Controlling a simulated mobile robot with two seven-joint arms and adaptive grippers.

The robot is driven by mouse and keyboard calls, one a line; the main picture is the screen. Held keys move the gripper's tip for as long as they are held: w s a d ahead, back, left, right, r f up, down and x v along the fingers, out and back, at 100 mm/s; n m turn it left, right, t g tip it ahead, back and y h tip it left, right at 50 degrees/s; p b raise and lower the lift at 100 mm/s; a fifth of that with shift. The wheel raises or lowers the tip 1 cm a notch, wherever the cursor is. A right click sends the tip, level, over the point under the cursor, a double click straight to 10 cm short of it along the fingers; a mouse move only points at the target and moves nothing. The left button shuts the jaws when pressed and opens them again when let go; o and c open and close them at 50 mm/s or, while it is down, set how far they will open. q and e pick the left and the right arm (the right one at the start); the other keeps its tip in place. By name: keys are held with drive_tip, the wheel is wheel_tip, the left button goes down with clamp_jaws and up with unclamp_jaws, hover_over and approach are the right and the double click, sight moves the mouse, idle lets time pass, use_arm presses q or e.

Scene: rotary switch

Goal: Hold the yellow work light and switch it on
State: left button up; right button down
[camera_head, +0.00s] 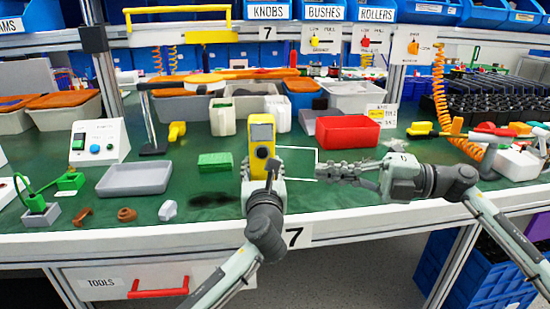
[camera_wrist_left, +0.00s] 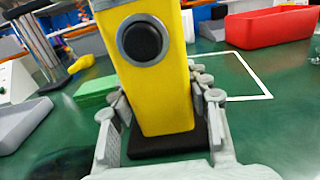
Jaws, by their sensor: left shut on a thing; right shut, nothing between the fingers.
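The yellow work light (camera_head: 262,140) stands upright at the front middle of the green bench top in the head view. In the left wrist view the yellow work light (camera_wrist_left: 160,85) shows a round black knob (camera_wrist_left: 143,39) with a grey ring on its near face, and a black base below. My left gripper (camera_head: 262,172) is shut on the light's lower body, one finger on each side; it also shows in the left wrist view (camera_wrist_left: 160,115). My right gripper (camera_head: 322,172) is shut and empty, to the right of the light and apart from it.
A white outlined square (camera_head: 317,163) is marked on the bench right of the light. A grey tray (camera_head: 135,178), a green block (camera_head: 215,161) and a red bin (camera_head: 347,133) stand around. Small brown parts (camera_head: 126,214) lie at the front left.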

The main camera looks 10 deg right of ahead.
sight(262, 153)
idle(0.3)
drive_tip(key=w+a, duration=0.7)
drive_tip(key=a, duration=0.2)
drive_tip(key=shift+w+a, duration=0.1)
idle(0.4)
